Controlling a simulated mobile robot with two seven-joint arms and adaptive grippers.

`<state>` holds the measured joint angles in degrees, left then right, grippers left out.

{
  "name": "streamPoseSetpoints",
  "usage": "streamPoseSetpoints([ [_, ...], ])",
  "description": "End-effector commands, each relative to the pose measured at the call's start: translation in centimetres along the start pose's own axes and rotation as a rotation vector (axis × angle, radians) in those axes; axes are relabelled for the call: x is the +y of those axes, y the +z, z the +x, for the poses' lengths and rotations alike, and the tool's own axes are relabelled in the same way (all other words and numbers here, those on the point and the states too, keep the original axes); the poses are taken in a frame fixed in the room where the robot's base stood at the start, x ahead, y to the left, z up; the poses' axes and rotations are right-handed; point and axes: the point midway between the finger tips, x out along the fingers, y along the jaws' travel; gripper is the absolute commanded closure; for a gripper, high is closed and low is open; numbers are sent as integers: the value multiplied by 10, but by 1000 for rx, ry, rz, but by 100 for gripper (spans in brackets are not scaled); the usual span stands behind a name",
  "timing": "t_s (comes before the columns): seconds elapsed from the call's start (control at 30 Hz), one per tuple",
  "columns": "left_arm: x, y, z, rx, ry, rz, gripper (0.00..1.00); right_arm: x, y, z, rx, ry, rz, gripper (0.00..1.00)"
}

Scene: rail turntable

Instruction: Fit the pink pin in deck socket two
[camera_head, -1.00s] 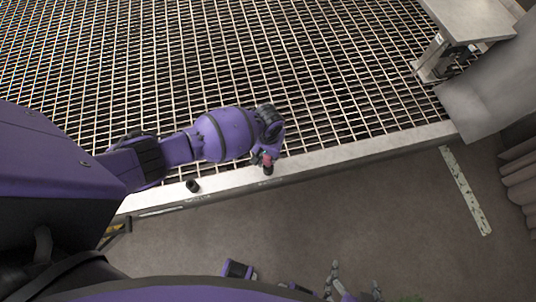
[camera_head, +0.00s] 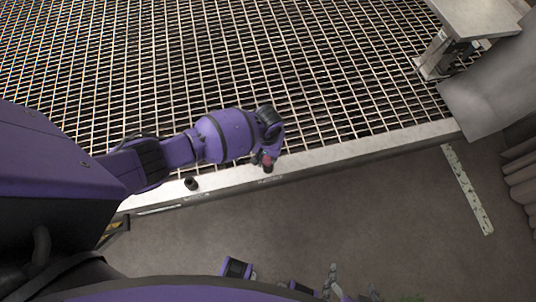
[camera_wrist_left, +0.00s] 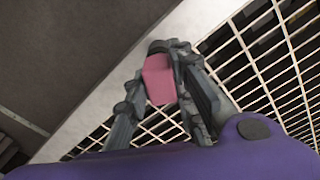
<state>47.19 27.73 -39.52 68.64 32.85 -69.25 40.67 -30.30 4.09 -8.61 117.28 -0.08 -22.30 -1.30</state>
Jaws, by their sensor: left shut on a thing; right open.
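The pink pin (camera_wrist_left: 159,80) is between the fingers of my left gripper (camera_wrist_left: 163,68) in the left wrist view, and the gripper is shut on it. A dark round socket (camera_wrist_left: 157,46) shows just beyond the pin's far end; I cannot tell whether the pin is inside it. In the head view my left gripper (camera_head: 264,158) is over the deck's pale edge, with a small bit of pink showing and a dark socket (camera_head: 268,169) just below. A second dark socket (camera_head: 191,184) stands on the edge further left. My right gripper (camera_head: 352,288) is open and empty at the bottom edge, partly cut off.
The deck is an open metal grating (camera_head: 330,80) with a pale border strip (camera_head: 370,146). A grey table-like stand (camera_head: 475,18) is at the upper right. The brown floor (camera_head: 370,215) in front of the deck is clear, with a pale stripe (camera_head: 467,190).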

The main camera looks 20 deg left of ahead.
Motion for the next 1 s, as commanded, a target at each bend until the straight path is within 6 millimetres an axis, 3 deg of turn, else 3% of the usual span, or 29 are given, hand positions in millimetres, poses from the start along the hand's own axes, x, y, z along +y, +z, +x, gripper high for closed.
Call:
streamPoseSetpoints([
  [1.0, 0, 0, 26, -1, 1, 0, 100, 0, 26, 6, -33, 2, 2, 22],
])
